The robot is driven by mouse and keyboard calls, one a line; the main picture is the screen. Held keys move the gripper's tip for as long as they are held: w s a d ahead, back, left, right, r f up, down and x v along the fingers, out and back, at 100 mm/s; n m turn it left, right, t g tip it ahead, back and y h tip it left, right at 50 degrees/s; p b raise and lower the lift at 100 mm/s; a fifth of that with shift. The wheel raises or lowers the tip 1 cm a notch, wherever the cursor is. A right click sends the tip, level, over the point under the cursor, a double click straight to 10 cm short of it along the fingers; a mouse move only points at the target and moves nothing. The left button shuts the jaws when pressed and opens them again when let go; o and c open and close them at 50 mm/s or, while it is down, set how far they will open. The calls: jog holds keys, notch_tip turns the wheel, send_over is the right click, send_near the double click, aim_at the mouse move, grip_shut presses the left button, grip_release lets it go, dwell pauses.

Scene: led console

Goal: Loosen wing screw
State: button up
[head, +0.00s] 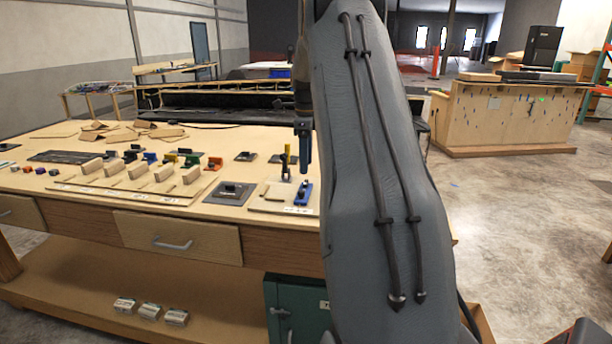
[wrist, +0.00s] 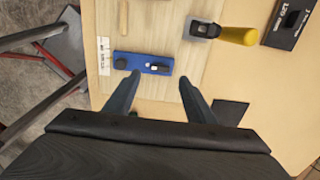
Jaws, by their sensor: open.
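A blue bar fixture (wrist: 143,62) lies on a light wooden board near the table's edge; it also shows in the head view (head: 303,194). It carries a dark round knob (wrist: 121,64) at its left end and a small dark and pale part (wrist: 159,68) near its right end. I cannot tell for sure which of these is the wing screw. My gripper (wrist: 160,78) is open and empty, with its fingertips spread over the near side of the blue bar. In the head view my gripper (head: 304,152) hangs above the board, partly hidden by my arm.
A yellow-handled clamp (wrist: 236,35) stands right of the blue bar. A black labelled plate (wrist: 290,20) lies farther right. A wooden strip (wrist: 123,18) lies behind the bar. In the head view, wooden blocks (head: 138,172) and a grey plate (head: 230,193) lie to the left.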

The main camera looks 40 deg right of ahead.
aim_at(306, 182)
jog(key=shift+f+p, duration=0.8)
jog(key=shift+f, duration=2.05)
jog(key=shift+c, duration=0.4)
jog(key=c, duration=1)
